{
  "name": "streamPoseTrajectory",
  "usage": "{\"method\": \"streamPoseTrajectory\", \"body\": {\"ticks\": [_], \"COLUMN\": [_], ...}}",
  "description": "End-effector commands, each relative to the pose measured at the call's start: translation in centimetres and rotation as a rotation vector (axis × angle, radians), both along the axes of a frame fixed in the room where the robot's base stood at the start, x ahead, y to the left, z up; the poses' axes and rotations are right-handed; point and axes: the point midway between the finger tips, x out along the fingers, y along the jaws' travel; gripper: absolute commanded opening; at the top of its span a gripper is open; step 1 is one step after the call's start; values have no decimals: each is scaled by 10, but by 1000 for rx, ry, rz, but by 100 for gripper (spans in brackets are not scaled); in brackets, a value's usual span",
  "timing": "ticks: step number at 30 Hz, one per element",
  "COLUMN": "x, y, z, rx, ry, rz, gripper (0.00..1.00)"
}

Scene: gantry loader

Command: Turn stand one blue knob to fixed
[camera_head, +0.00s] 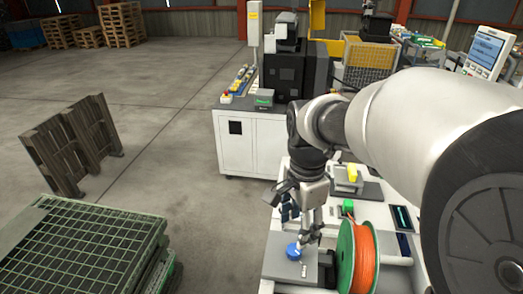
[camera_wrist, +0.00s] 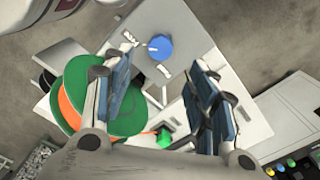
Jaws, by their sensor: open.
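The blue knob (camera_head: 294,251) sits on a grey plate (camera_head: 277,262) on the white bench, at the lower middle of the head view. In the wrist view the blue knob (camera_wrist: 159,47) shows near the top middle, with a small white mark on its left side. Small labels stand beside it, too small to read. My gripper (camera_head: 303,233) hangs just above and beside the knob. In the wrist view my gripper (camera_wrist: 160,85) is open, with its two fingers apart and nothing between them. The knob lies beyond the fingertips, and I cannot tell whether they touch it.
A spool of orange cord with green flanges (camera_head: 362,256) stands right of the plate, close to my gripper. A white cabinet (camera_head: 247,147) stands farther back. A green grid crate (camera_head: 75,250) is at lower left. The floor between is clear.

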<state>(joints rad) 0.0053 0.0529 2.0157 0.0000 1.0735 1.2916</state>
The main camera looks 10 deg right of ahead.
Motion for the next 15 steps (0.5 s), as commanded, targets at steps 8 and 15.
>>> {"method": "streamPoseTrajectory", "body": {"ticks": [8,15], "x": [-1,0], "y": [0,0], "z": [-59,-84], "rx": [0,0], "ry": [4,1], "rz": [1,1], "gripper": [53,53]}}
